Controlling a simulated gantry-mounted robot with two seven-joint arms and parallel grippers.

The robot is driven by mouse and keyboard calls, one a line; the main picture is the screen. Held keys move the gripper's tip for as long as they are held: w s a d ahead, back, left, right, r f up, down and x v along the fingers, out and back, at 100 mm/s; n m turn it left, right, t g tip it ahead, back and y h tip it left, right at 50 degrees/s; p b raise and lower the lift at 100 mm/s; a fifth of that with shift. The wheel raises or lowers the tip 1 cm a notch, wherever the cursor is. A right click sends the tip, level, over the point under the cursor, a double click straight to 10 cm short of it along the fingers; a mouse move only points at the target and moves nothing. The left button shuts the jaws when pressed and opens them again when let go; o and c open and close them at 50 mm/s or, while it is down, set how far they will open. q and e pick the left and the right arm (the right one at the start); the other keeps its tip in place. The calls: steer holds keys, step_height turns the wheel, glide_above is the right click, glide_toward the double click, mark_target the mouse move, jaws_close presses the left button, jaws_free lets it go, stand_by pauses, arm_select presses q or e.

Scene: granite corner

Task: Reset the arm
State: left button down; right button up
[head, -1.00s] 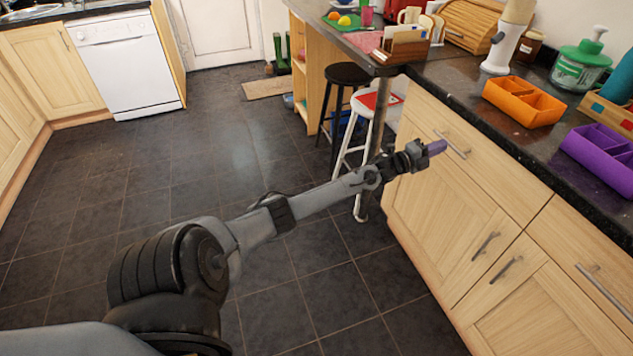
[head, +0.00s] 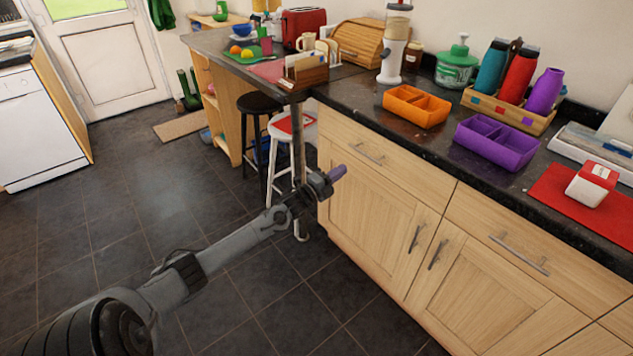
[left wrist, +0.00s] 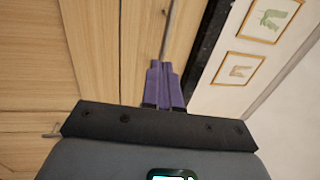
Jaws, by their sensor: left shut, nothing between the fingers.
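My left gripper (head: 337,173) has purple fingertips and shows in the middle of the head view. It is in front of the wooden cabinet, below the edge of the dark counter, with my arm stretched out over the floor. In the left wrist view the two purple fingers (left wrist: 164,85) lie together, shut and empty. Pale wooden cabinet fronts fill much of that view. My right gripper is not in view.
The dark counter (head: 440,150) holds an orange tray (head: 416,106), a purple tray (head: 496,142), a crate of bottles (head: 510,107) and a red mat (head: 590,205). A black stool (head: 262,106) and a white stool (head: 292,128) stand beyond my gripper. The tiled floor at left is clear.

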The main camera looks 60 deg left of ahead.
arm_select(q)
steer(key=s+d+f+p, duration=0.2)
steer(key=s+d+f, duration=0.1)
steer(key=s+f, duration=0.5)
steer(key=s+d+f+n+g+h, duration=0.1)
steer(key=s+d+f+n+g, duration=0.15)
steer(key=d, duration=0.65)
steer(key=s+d+f+n+g, duration=0.1)
steer(key=s+d+f+n, duration=0.15)
steer(key=d, duration=0.65)
steer(key=s+d+f+n+g+h, duration=0.1)
steer(key=s+d+f+n+g, duration=0.15)
steer(key=d, duration=0.65)
steer(key=s+d+r+n+g+h, duration=0.1)
steer(key=s+d+r+n+g, duration=0.35)
steer(key=s+d, duration=0.55)
steer(key=s+d+n+g, duration=0.2)
steer(key=s+g, duration=0.4)
steer(key=s, duration=0.1)
step_height(320, 180, up, 38)
steer(key=p, duration=3.7)
steer(key=shift+a+r, duration=0.1)
